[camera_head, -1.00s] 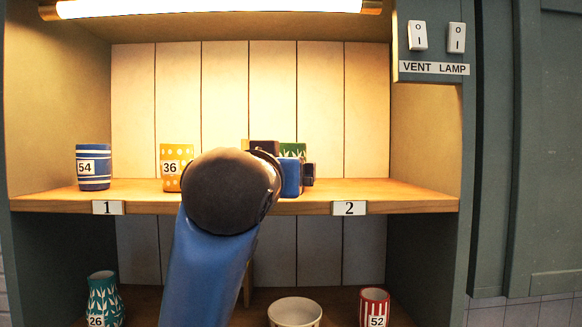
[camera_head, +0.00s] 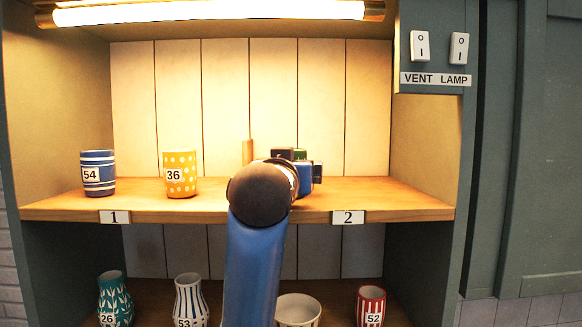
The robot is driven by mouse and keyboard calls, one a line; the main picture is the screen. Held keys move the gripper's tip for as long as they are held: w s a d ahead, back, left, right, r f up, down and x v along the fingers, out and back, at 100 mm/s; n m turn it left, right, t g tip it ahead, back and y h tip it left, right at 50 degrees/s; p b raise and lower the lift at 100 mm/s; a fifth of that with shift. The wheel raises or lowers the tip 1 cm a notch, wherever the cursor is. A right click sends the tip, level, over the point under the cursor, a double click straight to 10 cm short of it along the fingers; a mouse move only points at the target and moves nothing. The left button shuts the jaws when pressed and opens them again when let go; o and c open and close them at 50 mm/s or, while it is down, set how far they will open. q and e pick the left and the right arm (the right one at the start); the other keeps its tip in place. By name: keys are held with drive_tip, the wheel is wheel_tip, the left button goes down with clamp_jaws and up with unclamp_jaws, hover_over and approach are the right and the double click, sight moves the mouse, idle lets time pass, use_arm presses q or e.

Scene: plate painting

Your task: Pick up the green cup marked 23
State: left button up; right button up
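A small green patch (camera_head: 299,154) shows on the upper shelf, above the label 2, among the parts of my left gripper (camera_head: 299,164). It appears to be the top of a green cup. Most of it is hidden behind the gripper and wrist, and no number shows on it. The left arm comes up from the bottom middle, and its round dark wrist covers much of the hand. Dark finger parts stand on both sides of the green patch. Whether they touch the cup or are closed on it cannot be seen. My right gripper is not in view.
An orange dotted cup 36 (camera_head: 180,174) and blue striped cup 54 (camera_head: 98,173) stand left on the upper shelf (camera_head: 400,199). Below are teal cup 26 (camera_head: 115,298), striped cup 53 (camera_head: 190,300), a bowl (camera_head: 298,308) and red striped cup 52 (camera_head: 371,304). The upper shelf's right end is clear.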

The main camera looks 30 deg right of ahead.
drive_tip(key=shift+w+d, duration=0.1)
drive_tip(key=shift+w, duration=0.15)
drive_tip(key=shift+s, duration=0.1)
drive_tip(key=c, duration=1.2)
